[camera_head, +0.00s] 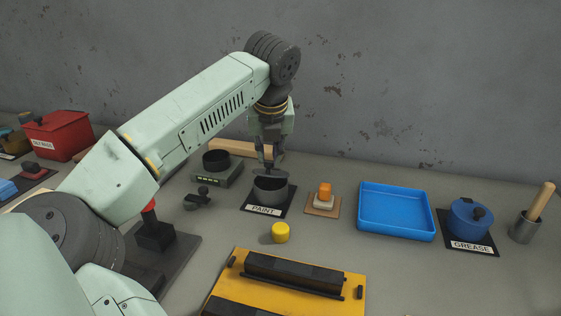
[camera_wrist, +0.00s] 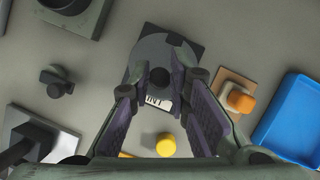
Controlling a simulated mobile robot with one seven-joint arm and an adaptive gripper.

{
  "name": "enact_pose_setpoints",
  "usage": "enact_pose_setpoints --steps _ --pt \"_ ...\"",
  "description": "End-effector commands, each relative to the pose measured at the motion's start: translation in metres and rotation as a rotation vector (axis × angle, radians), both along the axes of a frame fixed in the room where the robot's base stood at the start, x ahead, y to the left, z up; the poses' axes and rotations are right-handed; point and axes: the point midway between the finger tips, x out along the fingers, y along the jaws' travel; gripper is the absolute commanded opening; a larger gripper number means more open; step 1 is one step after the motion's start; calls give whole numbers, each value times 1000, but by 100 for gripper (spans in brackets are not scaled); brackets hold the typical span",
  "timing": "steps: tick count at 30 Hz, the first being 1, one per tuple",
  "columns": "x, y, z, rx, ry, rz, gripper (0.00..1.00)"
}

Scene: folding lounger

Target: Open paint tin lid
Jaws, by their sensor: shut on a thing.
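The dark paint tin (camera_head: 270,191) stands on a black mat with a white PAINT label (camera_head: 263,210), at the middle of the bench. My gripper (camera_head: 269,170) points down directly over the tin. In the wrist view the round grey lid (camera_wrist: 150,52) with a dark knob (camera_wrist: 160,77) shows between and beyond the fingers. My gripper is shut on the lid, though the exact contact is hard to see. The fingers partly cover the label in the wrist view. In the head view the tin's top looks dark, and I cannot tell how far the lid is from its rim.
A yellow cylinder (camera_head: 280,232) stands in front of the tin. An orange-handled block (camera_head: 325,194), blue tray (camera_head: 396,211) and blue grease pot (camera_head: 470,217) lie to the right. A scale-like device (camera_head: 216,173) is behind left. A yellow-based black box (camera_head: 293,273) lies in front.

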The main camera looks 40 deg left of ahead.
Motion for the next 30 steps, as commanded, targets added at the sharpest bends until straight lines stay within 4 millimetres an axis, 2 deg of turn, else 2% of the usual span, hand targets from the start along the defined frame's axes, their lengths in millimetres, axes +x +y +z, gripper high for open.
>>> enact_pose_setpoints --steps 1,6,23,30 --pt "7 1 -1 -1 -12 -10 0" --pt "10 5 0 -4 -9 -11 2" --pt "7 5 1 -4 -7 -8 39" --pt "7 5 1 -4 -6 -7 39"
